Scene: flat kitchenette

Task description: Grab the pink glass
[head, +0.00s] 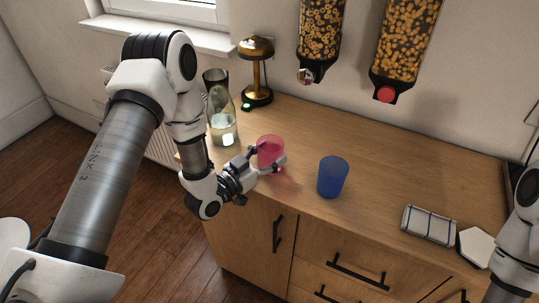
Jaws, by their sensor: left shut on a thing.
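The pink glass (270,147) stands upright on the wooden counter near its left front edge. My left gripper (270,162) reaches in from the left and is shut on the glass, with a finger on either side of it. The lower part of the glass is partly hidden by the gripper. My right arm shows at the right edge, but its gripper is out of the picture.
A blue glass (332,177) stands to the right of the pink one. A glass carafe (222,122) and a brass lamp (257,72) stand behind left. A folded checked cloth (429,225) lies at the right. Cereal dispensers (405,42) hang above the counter.

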